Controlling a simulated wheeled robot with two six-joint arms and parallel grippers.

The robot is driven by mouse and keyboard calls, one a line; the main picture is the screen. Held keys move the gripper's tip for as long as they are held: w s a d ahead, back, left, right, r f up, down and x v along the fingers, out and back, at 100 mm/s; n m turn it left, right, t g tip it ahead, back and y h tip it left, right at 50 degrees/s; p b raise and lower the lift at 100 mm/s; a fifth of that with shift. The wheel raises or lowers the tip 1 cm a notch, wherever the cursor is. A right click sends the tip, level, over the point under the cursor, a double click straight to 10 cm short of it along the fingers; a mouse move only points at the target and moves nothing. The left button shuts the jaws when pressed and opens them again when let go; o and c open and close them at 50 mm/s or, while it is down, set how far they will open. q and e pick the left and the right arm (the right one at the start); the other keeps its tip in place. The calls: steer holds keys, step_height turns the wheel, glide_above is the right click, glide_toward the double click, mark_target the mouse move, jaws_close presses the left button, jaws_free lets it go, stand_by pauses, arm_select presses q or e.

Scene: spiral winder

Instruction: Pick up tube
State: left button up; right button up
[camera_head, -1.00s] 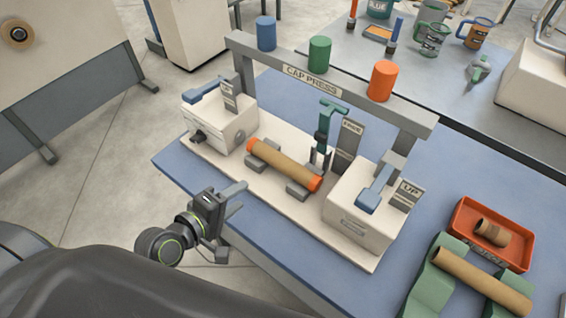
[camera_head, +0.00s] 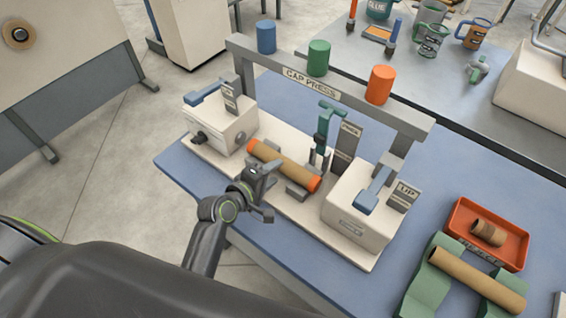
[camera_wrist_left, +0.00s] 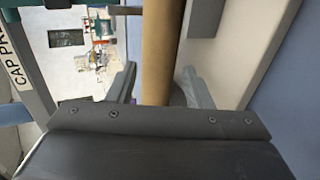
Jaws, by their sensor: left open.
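A brown cardboard tube (camera_head: 287,167) with orange end caps lies in grey cradles in the middle of the cap press (camera_head: 378,262). My left gripper (camera_head: 268,178) is open beside the tube, at its near side and left of its middle. In the left wrist view the tube (camera_wrist_left: 160,50) runs up the picture between the two spread fingers (camera_wrist_left: 155,88), with a finger on each side. Whether the fingers are low enough to surround it is hard to tell. A second brown tube (camera_head: 478,279) lies on green cradles at the lower right. My right gripper is not in view.
A grey overhead beam (camera_head: 330,88) with blue, green and orange cylinders stands behind the tube. A green-handled clamp (camera_head: 325,122) is close behind it. An orange tray (camera_head: 514,246) holds a short tube piece. The blue table (camera_head: 190,172) is clear at the front left.

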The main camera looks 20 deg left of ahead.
mark_target(280, 169)
arm_select(q)
steer(key=shift+x, duration=2)
steer(key=shift+r, duration=0.1)
steer(key=c, duration=0.6)
